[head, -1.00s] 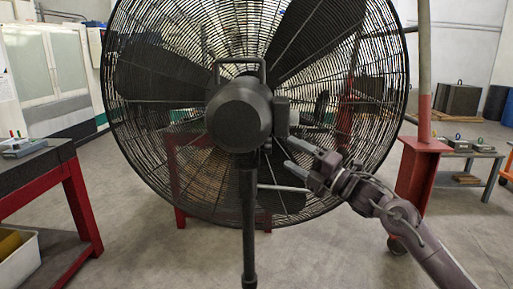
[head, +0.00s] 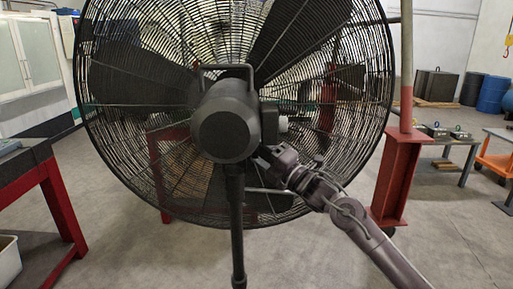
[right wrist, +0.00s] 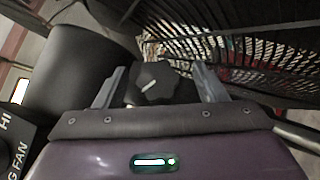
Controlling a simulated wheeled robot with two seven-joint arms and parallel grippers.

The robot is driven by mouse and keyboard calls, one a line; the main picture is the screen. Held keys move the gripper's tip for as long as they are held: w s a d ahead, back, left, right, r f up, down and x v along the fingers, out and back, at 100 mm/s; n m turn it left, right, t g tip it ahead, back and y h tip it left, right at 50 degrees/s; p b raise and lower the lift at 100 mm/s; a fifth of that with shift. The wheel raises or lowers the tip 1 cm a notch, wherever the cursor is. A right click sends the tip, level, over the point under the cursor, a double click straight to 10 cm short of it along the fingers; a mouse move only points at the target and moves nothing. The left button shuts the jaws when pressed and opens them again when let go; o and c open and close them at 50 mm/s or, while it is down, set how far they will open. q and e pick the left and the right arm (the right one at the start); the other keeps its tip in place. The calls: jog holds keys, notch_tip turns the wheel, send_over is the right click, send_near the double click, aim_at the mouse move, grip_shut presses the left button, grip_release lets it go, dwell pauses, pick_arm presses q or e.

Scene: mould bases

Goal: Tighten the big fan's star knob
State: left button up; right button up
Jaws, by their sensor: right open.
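The big fan stands in the middle of the head view, with its round black cage, dark motor housing (head: 226,122) and upright pole (head: 236,220). The black star knob (right wrist: 155,82) shows in the right wrist view, a lobed knob with a pale mark. My right gripper (right wrist: 155,90) is open, with one finger on each side of the knob; I cannot tell whether either finger touches it. In the head view my right gripper (head: 267,153) is just below and right of the motor housing, and the knob is not clear there. My left gripper is not in view.
The fan's wire cage (right wrist: 240,45) is close behind the knob. A red post (head: 401,175) stands right of the fan, with a low table (head: 440,140) behind it. A red-legged bench (head: 55,190) is at the left. Floor is free in front.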

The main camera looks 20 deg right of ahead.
jog(key=shift+s+r, duration=0.1)
jog(key=shift+s, duration=0.1)
jog(key=shift+c, duration=2.1)
jog(key=c, duration=0.6)
jog(key=shift+r+m+h+p, duration=0.2)
jog(key=shift+m+h+p, duration=0.1)
jog(key=shift+p, duration=0.4)
pick_arm(q)
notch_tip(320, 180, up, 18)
jog(key=p, duration=1.6)
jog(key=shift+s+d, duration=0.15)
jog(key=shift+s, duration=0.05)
pick_arm(e)
jog(key=m+g+h, duration=0.1)
jog(key=m+g, duration=0.2)
jog(key=m+g+h, duration=0.2)
jog(key=m+g, duration=0.2)
jog(key=shift+w+r, duration=0.1)
jog(key=shift+r, duration=0.1)
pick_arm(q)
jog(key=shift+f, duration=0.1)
pick_arm(e)
jog(key=shift+f, duration=0.1)
